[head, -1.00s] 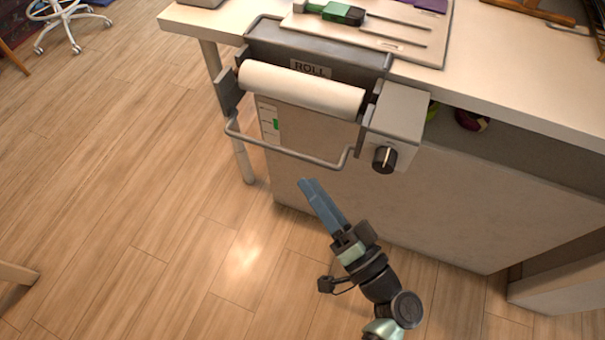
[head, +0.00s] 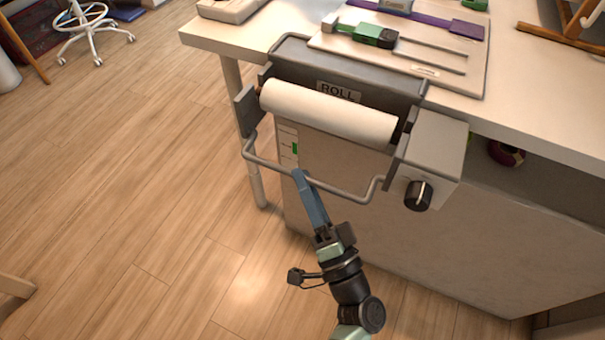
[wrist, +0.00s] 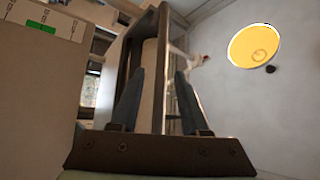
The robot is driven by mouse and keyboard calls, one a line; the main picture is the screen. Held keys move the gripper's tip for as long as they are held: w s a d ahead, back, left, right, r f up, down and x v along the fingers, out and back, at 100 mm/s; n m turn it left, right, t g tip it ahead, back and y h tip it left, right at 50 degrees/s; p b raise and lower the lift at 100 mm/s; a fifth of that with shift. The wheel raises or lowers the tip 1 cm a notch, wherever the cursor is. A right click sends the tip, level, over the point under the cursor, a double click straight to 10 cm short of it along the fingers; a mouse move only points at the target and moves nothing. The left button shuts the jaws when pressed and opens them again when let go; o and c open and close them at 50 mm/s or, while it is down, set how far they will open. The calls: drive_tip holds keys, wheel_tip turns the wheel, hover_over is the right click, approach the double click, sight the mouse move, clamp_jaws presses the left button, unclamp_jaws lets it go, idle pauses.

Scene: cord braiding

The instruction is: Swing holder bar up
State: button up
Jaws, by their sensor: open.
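The holder bar (head: 335,188) is a grey U-shaped wire bar. It hangs low in front of the white paper roll (head: 330,113), on a grey roll holder fixed to the table's edge. My gripper (head: 299,174) is at the bar's front stretch, left of its middle, with fingers pointing up. In the wrist view the two blue-grey fingers are spread apart. A dark bar (wrist: 161,70) runs up the picture in the gap between them, nearer the right finger. Whether either finger touches it I cannot tell.
A grey box with a black knob (head: 418,196) sits at the holder's right end. Above is the white tabletop (head: 540,110) with a board of tools. A pale panel (head: 450,250) stands behind the bar.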

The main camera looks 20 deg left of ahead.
drive_tip(key=shift+x, duration=0.8)
clamp_jaws()
